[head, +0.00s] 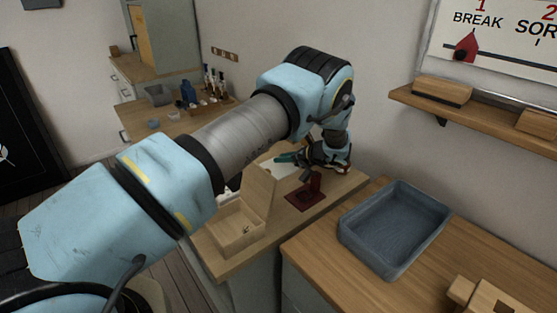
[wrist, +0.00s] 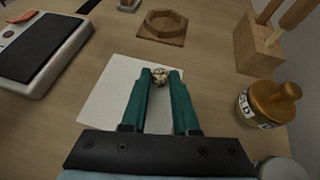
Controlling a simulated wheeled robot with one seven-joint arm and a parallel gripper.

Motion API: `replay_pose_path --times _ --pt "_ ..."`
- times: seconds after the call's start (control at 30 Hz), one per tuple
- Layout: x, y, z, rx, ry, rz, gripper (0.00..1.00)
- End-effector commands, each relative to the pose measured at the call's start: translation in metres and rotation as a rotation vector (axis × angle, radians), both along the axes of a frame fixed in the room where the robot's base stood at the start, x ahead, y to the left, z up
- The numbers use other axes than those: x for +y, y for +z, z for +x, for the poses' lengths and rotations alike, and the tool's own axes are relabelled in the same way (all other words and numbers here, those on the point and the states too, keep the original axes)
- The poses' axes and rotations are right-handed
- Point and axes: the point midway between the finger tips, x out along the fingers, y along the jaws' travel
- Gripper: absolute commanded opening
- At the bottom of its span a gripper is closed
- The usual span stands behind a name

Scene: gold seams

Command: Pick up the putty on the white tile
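The putty (wrist: 160,77) is a small mottled lump of pale and dark patches, seen in the wrist view over the white tile (wrist: 105,98). My gripper (wrist: 160,74) has two teal fingers, one on each side of the putty near the tips. The putty seems to fill the narrow gap, but I cannot tell whether the fingers press on it or whether it is lifted. In the head view my gripper (head: 289,157) is low over the far end of the bench, and the putty cannot be made out there.
In the wrist view, a scale (wrist: 42,45) is at left, a wooden octagonal dish (wrist: 163,25) beyond, an amber-lidded jar (wrist: 265,103) and wooden block (wrist: 258,48) at right. The head view shows an open wooden box (head: 236,232), dark red stand (head: 306,194) and grey tray (head: 394,228).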

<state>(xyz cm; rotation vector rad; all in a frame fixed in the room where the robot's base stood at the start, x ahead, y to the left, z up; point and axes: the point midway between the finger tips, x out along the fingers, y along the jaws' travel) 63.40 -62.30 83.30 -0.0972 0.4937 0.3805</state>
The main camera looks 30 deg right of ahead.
Motion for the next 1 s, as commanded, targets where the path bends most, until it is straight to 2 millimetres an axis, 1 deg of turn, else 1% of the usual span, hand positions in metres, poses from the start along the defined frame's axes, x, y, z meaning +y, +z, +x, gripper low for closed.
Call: replay_pose_path --times 0.03,0.13,0.17,0.67,0.77,0.87,1.0 --pt "0.000 0.000 0.000 0.000 0.000 0.000 0.13" --pt "0.000 0.000 0.000 0.000 0.000 0.000 0.02" --pt "0.000 0.000 0.000 0.000 0.000 0.000 0.00" --pt "0.000 0.002 0.000 0.000 0.000 -0.001 0.00" --pt "-0.001 0.007 0.000 -0.001 0.000 -0.002 0.00" --pt "-0.001 0.016 0.000 -0.002 0.000 -0.002 0.00" --pt "-0.001 0.036 0.000 -0.003 0.000 -0.004 0.00"
